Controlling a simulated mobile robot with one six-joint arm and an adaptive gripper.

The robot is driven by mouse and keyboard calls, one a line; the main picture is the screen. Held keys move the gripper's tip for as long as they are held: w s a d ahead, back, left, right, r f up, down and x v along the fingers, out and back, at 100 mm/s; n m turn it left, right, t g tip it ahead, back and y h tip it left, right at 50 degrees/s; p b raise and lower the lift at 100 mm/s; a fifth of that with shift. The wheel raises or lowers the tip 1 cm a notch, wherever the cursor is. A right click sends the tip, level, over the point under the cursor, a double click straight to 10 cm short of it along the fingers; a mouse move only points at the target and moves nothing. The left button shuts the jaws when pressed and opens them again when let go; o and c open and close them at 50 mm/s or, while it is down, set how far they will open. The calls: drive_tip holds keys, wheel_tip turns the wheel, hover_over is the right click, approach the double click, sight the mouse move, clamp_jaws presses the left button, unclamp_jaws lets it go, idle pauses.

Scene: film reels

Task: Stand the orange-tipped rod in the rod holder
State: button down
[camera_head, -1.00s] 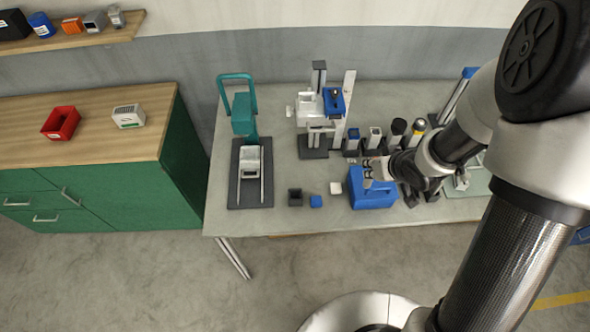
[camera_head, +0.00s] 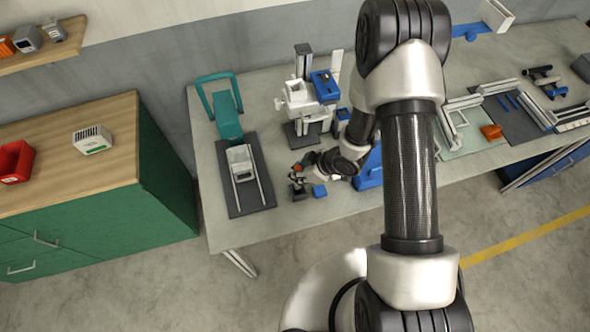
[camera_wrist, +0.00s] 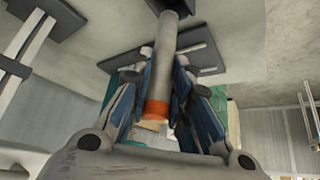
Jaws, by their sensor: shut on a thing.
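The orange-tipped rod (camera_wrist: 163,45) is a grey cylinder with an orange band (camera_wrist: 157,108) near its gripper end. My gripper (camera_wrist: 163,75) is shut on it, with blue-grey fingers on both sides. In the wrist view the rod's far end meets the dark square rod holder (camera_wrist: 172,8) at the top edge; I cannot tell how deep it sits. The rod's grey shaft is mostly hidden there.
A dark base with a white-railed fixture (camera_head: 241,160) and teal handle lies left. A larger blue block (camera_head: 370,168) is partly behind my arm. A white and blue apparatus (camera_head: 298,97) stands behind.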

drive_tip(key=shift+a+f+b, duration=0.1)
drive_tip(key=shift+f+b, duration=1.5)
drive_tip(key=shift+f, duration=0.6)
drive_tip(key=shift+f+b, duration=0.45)
drive_tip(key=shift+f, duration=0.15)
drive_tip(key=c, duration=1.8)
unclamp_jaws()
drive_tip(key=shift+o, duration=0.2)
drive_tip(key=p+v, duration=0.7)
drive_tip(key=v, duration=0.4)
drive_tip(key=shift+p, duration=0.35)
